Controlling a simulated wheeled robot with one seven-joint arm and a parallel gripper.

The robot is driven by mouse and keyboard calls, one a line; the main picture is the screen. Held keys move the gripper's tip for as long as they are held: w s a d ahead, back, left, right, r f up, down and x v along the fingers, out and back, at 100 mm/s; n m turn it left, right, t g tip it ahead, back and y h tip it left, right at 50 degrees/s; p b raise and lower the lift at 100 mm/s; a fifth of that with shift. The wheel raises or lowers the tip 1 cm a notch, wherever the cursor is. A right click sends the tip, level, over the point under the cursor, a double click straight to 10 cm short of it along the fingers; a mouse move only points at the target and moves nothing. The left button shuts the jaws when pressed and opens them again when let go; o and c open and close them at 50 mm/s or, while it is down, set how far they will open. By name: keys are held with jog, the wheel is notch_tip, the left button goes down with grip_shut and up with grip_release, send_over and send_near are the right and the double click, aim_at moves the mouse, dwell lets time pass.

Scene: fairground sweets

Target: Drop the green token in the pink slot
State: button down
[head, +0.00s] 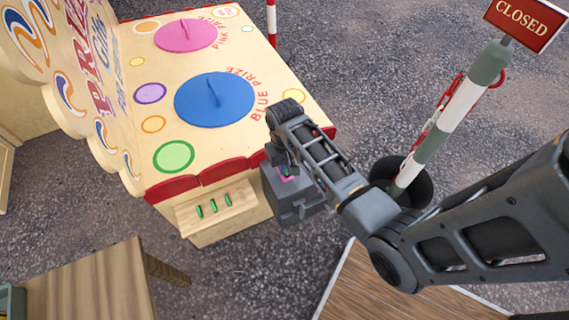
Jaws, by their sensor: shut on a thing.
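Other green tokens (214,206) stand on edge in a wooden rack (240,193) on the counter's front.
The counter top (200,150) carries a blue lid (205,108) and a pink lid (172,38). A striped post (432,135) with a closed sign (524,18) stands right of my gripper. Wooden tables are at the lower left (90,285) and lower right (385,290).

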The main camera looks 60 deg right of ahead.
jog(key=c, duration=1.1)
grip_release()
jog(key=shift+c, duration=0.2)
jog(key=shift+r+p, duration=0.55)
jog(key=shift+r, duration=3.3)
